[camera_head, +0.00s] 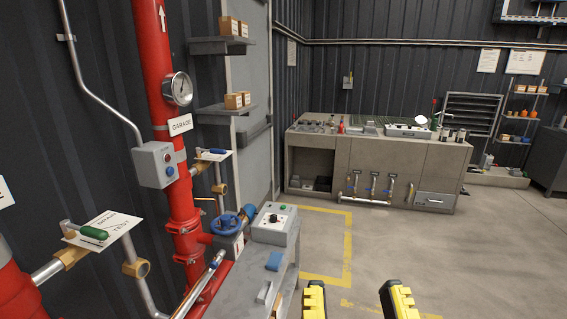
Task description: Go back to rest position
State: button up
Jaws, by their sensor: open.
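My gripper (356,298) shows at the bottom edge of the head view as two yellow and black fingers. The gripper is open and empty. The rest of my arm is outside the picture. No part of the gripper touches anything that I can see.
Red pipes (177,130) with a gauge (177,89) and valves stand at the left. A grey cart (245,284) carrying a control box (275,223) is left of my gripper. A workbench (383,160) stands at the back. Open floor (480,260) lies to the right.

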notch_tip(320, 180, up, 38)
jog(key=p, duration=3.5)
jog(key=shift+d, duration=0.15)
